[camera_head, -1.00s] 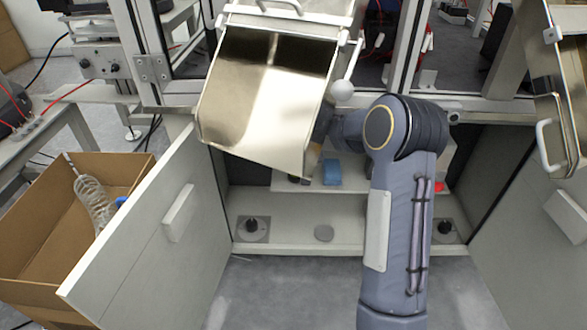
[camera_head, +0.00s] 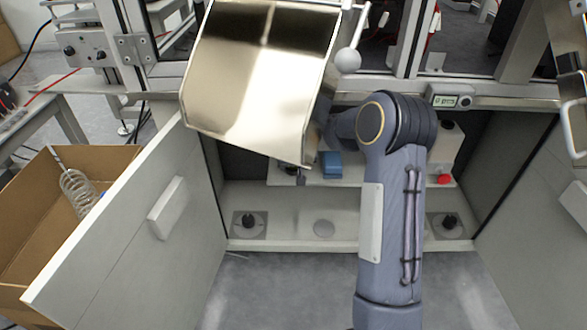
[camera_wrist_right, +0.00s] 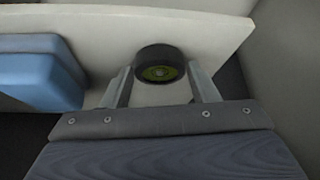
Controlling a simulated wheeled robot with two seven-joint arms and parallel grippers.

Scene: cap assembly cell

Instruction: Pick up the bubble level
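The bubble level shows in the right wrist view as a short black round body (camera_wrist_right: 158,64) with a yellow-green centre. It is on a pale shelf. My right gripper (camera_wrist_right: 160,88) is open, with one finger on each side of the level; I cannot tell whether either finger touches it. In the head view my right arm reaches into the open cabinet, and the metal chute hides most of the hand. I cannot pick out the level clearly there. My left gripper is not in view.
A blue box (camera_wrist_right: 38,78) sits beside the level; it also shows in the head view (camera_head: 331,165). The shiny metal chute (camera_head: 262,70) hangs over the cabinet. An open door (camera_head: 130,225) stands at left, with a cardboard box (camera_head: 30,235) beyond. A red item (camera_head: 444,179) is at right.

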